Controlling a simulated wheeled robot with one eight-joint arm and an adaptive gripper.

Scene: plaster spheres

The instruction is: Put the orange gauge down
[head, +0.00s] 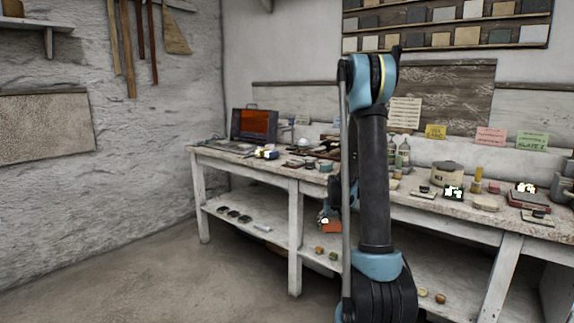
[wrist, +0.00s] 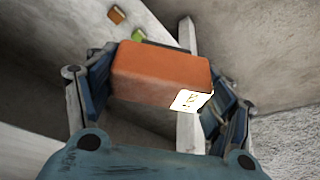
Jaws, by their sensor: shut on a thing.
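The orange gauge (wrist: 155,70) is a box-shaped orange block with a lit white face at one end. My gripper (wrist: 162,82) is shut on it, with a dark-blue finger on each side, and the gauge sits across the jaws. In the head view the gauge (head: 331,227) shows as a small orange patch at the front of the bench, below the tabletop level. My gripper (head: 323,215) is there partly hidden behind my own arm. I cannot tell whether the gauge touches anything beneath it.
The bench top (head: 228,156) is crowded with tools, jars and small instruments. The lower shelf (head: 224,206) holds dark oval items (head: 233,213) and small blocks (head: 319,250). The floor (head: 150,270) in front is clear.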

